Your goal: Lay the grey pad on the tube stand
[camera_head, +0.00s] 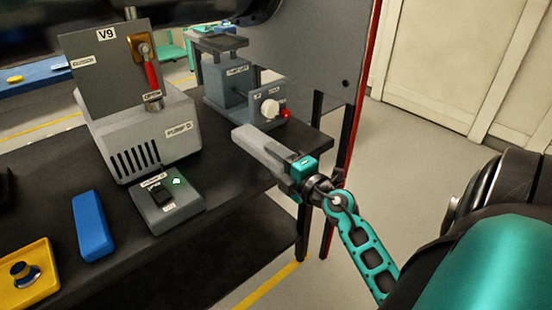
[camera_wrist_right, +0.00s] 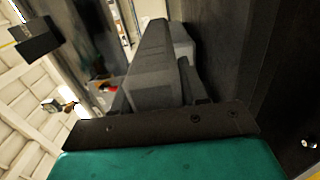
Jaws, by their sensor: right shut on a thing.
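My right gripper (camera_head: 287,170) is shut on the grey pad (camera_head: 257,146), a long grey block pointing away from the jaws toward the back left. The pad appears over the right end of the dark table; its exact height is hard to tell. In the right wrist view the grey pad (camera_wrist_right: 152,65) stands out beyond the gripper. The grey-blue device behind it, with a flat dark top plate, seems to be the tube stand (camera_head: 233,82); its label is too small to read surely. My left gripper is not in view.
A white knob and red button are on a box (camera_head: 262,108) beside the stand. The pump (camera_head: 150,135) with valve V9 stands left. A switch box (camera_head: 166,201), blue block (camera_head: 92,226) and yellow tray (camera_head: 45,288) are nearer. The dark table (camera_head: 235,185) is bare before the pad.

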